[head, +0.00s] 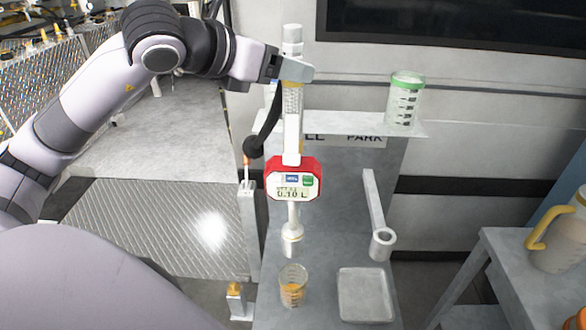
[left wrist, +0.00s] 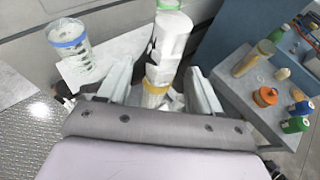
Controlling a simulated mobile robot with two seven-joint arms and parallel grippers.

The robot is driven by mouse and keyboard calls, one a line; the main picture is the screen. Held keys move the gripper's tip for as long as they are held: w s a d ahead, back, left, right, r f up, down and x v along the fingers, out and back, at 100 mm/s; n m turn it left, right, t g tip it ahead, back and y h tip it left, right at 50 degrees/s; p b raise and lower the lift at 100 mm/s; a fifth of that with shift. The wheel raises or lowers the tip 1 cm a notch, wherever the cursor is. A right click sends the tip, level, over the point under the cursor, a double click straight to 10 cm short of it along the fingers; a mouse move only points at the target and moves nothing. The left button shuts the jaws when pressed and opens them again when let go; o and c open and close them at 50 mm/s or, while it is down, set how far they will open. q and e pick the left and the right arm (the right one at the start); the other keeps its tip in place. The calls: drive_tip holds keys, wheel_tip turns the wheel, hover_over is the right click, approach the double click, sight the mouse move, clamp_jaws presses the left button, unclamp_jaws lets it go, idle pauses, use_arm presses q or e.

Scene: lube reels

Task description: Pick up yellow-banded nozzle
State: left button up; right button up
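The yellow-banded nozzle (head: 292,115) stands upright in the head view, with a red-framed meter (head: 293,181) reading 0.10 L and its metal tip (head: 292,232) pointing down. My left gripper (head: 293,69) is at its upper part, just above the meter's grip section. In the left wrist view, the nozzle's white upper body (left wrist: 169,45) and yellow band (left wrist: 155,91) lie between my two fingers (left wrist: 160,72). The fingers are spread, with gaps visible beside the nozzle. My right gripper is not in view.
A cup with amber fluid (head: 292,287) is below the nozzle tip. A green-rimmed measuring cup (head: 404,101) is on the shelf (head: 330,123). An empty holder ring (head: 382,243) and a square tray (head: 365,294) are to the right. A yellow-handled jug (head: 562,240) stands on a side table.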

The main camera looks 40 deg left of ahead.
use_arm(q)
clamp_jaws()
idle(1.1)
drive_tip(key=shift+r, duration=0.15)
